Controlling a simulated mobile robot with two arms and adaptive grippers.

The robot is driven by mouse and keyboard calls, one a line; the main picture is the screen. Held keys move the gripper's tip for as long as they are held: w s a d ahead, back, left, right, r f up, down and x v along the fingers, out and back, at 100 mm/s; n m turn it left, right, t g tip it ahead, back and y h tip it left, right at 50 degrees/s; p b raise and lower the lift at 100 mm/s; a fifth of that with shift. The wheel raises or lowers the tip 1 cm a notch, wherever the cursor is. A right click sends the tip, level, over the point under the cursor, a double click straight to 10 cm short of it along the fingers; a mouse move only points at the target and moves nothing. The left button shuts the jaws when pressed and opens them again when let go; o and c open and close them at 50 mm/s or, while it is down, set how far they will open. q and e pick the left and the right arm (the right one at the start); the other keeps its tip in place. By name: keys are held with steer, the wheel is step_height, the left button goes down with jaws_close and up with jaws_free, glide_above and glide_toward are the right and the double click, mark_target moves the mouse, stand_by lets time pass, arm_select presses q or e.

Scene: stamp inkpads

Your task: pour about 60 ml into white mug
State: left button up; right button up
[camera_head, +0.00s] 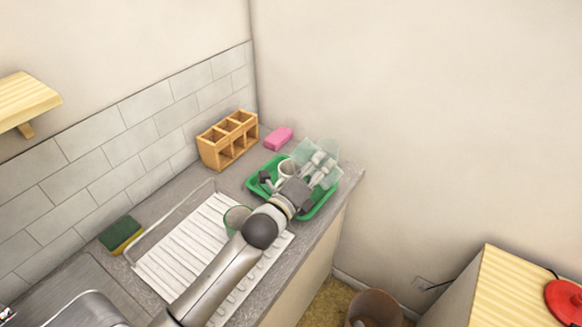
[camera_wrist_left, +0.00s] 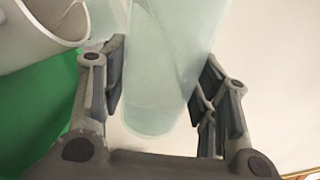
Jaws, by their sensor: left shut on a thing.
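The white mug (camera_head: 287,168) stands on the green tray (camera_head: 322,203) at the far end of the counter. In the left wrist view the mug (camera_wrist_left: 38,32) is at the upper left, beside the held vessel. My left gripper (camera_head: 320,168) is shut on a clear, pale green vessel (camera_head: 306,152) and holds it over the tray, right of the mug. In the left wrist view the vessel (camera_wrist_left: 160,60) lies between both fingers (camera_wrist_left: 163,78). I cannot tell its exact tilt or the liquid level. The mug's inside is mostly hidden. My right gripper is out of view.
A wooden divided box (camera_head: 228,140) and a pink block (camera_head: 278,138) stand behind the tray. A green-rimmed cup (camera_head: 236,217) is on the white drying rack (camera_head: 180,250), partly behind my arm. A sponge (camera_head: 121,235) lies left. A wall is close right of the tray.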

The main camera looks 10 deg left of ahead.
arm_select(q)
steer(key=shift+r+n, duration=0.3)
steer(key=shift+s+d+f+n, duration=0.1)
steer(key=shift+d+n, duration=0.3)
stand_by(0.8)
steer(key=shift+r+m, duration=0.2)
steer(key=shift+m, duration=0.1)
steer(key=shift+f+m+b, duration=0.3)
steer(key=shift+f+m, duration=0.45)
steer(key=shift+m, duration=0.05)
steer(key=shift+a+r+m+p, duration=0.15)
steer(key=shift+r+m+p, duration=0.35)
steer(key=shift+m, duration=0.3)
steer(key=shift+a+f+m, duration=0.1)
steer(key=shift+f+m, duration=0.15)
steer(key=shift+m, duration=0.05)
steer(key=shift+r+m+p, duration=0.35)
steer(key=shift+m+p, duration=0.05)
steer(key=shift+m, duration=0.5)
steer(key=shift+s+d+f+m, duration=0.1)
steer(key=shift+d+f+m, duration=0.05)
steer(key=shift+d+m, duration=0.55)
steer(key=shift+a, duration=0.1)
